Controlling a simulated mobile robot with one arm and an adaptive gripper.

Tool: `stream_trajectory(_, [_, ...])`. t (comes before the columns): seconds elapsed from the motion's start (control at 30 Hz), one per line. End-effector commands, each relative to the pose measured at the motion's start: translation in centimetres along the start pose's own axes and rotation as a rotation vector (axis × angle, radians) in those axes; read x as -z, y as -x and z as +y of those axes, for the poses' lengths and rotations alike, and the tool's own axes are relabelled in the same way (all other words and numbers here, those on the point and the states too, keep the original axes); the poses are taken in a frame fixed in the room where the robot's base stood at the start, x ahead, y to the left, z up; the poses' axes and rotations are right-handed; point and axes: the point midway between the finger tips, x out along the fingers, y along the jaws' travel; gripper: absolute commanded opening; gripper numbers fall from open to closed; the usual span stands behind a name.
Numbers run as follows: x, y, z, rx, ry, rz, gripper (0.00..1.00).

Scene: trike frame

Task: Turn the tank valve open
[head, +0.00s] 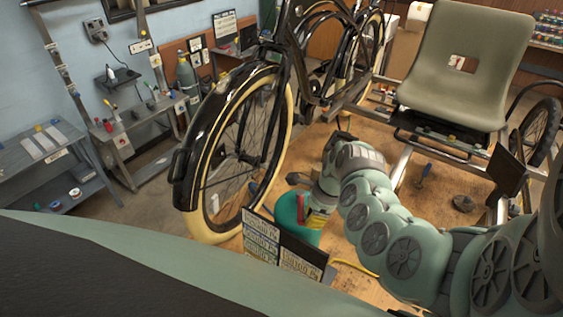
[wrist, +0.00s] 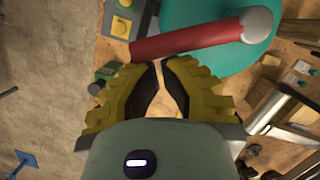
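The teal tank (head: 287,212) stands on the wooden floor beside the bicycle's front wheel, partly hidden by my arm and a dark board. In the wrist view, its rounded teal top (wrist: 215,62) fills the upper right. A red valve handle (wrist: 185,40) with a grey rounded end reaches across it, just beyond my fingertips. My gripper (wrist: 158,64) has its yellow fingers drawn together, tips almost meeting, with nothing between them. The tips look close to the handle; I cannot tell whether they touch it. In the head view, my arm hides most of the handle and fingers.
A black bicycle (head: 262,130) with cream tires stands left of the tank. A board with printed cards (head: 278,247) leans in front. A grey seat (head: 470,65) is at the upper right. Blue-grey workbenches (head: 52,160) line the left wall. Small parts lie on the floor.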

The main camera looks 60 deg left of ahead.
Motion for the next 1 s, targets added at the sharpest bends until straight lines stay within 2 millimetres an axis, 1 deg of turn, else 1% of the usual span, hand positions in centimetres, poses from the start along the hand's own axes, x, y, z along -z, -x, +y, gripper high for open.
stream_trajectory(0.03, [-0.5, -0.6, 0.4, 0.007, -0.034, -0.003, 0.00])
stream_trajectory(0.17, [-1.4, -1.0, 0.6, 0.039, -0.144, -0.004, 0.00])
stream_trajectory(0.3, [-2.2, -1.1, 0.8, 0.066, -0.254, -0.003, 0.00])
stream_trajectory(0.5, [-3.3, -1.3, 0.9, 0.094, -0.371, -0.002, 0.00])
stream_trajectory(0.7, [-3.9, -1.2, 0.7, 0.097, -0.366, -0.002, 0.00])
stream_trajectory(1.0, [-4.2, -1.1, 0.7, 0.096, -0.365, 0.000, 0.00])
